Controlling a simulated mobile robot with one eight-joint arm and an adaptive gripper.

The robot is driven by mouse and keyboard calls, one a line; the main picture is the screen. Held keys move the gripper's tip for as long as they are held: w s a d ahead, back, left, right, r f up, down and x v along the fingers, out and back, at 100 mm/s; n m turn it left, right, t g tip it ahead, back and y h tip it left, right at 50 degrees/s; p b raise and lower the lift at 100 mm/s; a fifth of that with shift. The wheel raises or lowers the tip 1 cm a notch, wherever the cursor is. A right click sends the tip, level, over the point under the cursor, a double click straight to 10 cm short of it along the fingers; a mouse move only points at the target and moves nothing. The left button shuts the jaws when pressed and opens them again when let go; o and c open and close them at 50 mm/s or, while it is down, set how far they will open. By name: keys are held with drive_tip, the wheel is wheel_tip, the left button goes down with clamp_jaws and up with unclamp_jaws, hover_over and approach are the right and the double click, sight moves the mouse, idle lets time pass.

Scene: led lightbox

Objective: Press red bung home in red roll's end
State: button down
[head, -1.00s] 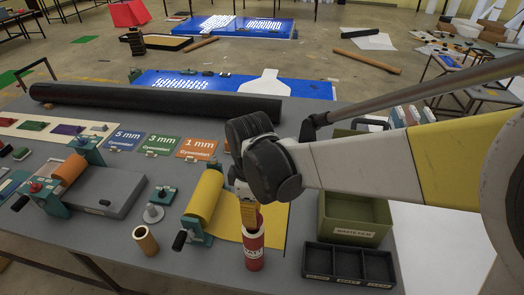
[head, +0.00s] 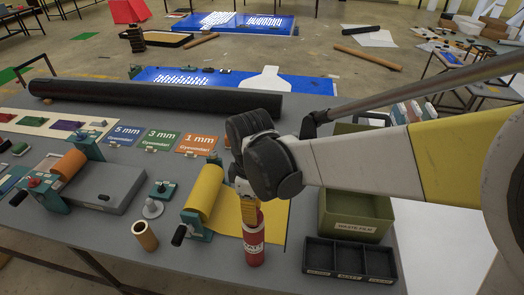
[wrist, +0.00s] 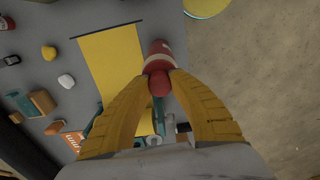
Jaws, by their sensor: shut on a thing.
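The red roll (head: 253,247), with a white label, stands upright near the table's front edge. In the wrist view the red roll (wrist: 158,50) shows just beyond my fingertips. My gripper (head: 248,212) is directly above the roll. Its yellow fingers (wrist: 158,82) are shut on the red bung (wrist: 159,86), whose rounded end shows between the tips. The bung is at the roll's upper end and looks in line with it. The fingers partly hide the join, so I cannot tell how deep the bung sits.
A yellow sheet roller (head: 204,195) stands close left, with a small tan tube (head: 145,236) beyond it. A black divided tray (head: 348,262) and a green waste bin (head: 355,215) stand to the right. A long black roll (head: 150,98) lies across the back.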

drive_tip(key=shift+f+b, duration=0.95)
drive_tip(key=shift+f, duration=0.2)
drive_tip(key=c, duration=1.2)
unclamp_jaws()
drive_tip(key=shift+r, duration=0.1)
drive_tip(key=shift+r+p, duration=2.9)
drive_tip(key=shift+r, duration=1.05)
